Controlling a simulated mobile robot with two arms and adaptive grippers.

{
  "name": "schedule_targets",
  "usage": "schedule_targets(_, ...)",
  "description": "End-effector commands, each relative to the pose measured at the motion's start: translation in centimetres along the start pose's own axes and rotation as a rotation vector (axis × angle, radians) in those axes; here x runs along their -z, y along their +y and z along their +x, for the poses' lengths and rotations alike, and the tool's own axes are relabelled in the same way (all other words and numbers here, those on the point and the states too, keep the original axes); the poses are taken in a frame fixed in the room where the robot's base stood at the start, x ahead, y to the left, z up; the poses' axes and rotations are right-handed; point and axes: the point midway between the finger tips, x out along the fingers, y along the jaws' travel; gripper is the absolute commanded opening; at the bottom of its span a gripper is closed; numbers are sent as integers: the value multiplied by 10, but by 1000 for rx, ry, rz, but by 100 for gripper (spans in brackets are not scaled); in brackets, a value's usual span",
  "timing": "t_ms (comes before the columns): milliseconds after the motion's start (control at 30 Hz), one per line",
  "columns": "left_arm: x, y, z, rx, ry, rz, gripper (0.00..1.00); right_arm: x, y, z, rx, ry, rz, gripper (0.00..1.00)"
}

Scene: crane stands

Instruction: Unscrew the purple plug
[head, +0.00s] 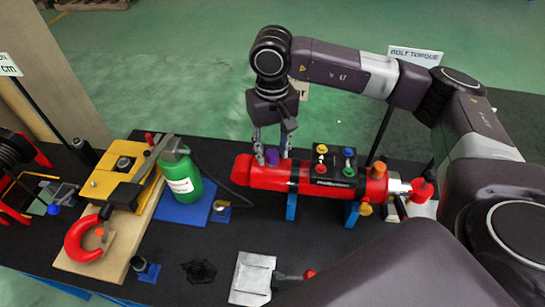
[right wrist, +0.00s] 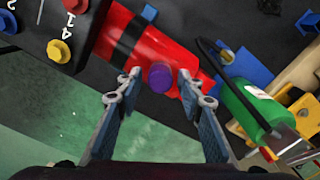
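The purple plug (head: 271,156) stands on top of the red cylinder (head: 262,176), near its left end. In the right wrist view the plug (right wrist: 160,77) is a round purple knob on the red body, in the middle between my fingers. My right gripper (head: 272,150) reaches down from above at the plug. In the right wrist view its two fingertips (right wrist: 160,85) are apart, one on each side of the plug, with a visible gap on both sides. Whether the fingertips are level with the plug is hard to tell. My left gripper is not in view.
A black box with coloured knobs (head: 335,163) stands behind the cylinder. An orange plug (head: 379,170) sits toward the cylinder's right end. A green bottle (head: 180,180) with a black hose stands to the left, beside a yellow fixture (head: 112,172). A metal plate (head: 252,277) lies in front.

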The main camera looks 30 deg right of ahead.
Motion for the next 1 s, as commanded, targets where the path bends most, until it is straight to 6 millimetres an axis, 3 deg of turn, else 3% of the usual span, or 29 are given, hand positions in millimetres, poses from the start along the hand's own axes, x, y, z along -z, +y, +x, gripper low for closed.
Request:
schedule_targets(67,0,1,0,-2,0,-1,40,0,0,-1,0,0,0,35)
schedule_targets(400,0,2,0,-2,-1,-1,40,0,0,0,0,0,0,0)
schedule_targets(1000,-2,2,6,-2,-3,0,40,0,0,-1,0,1,-24,0)
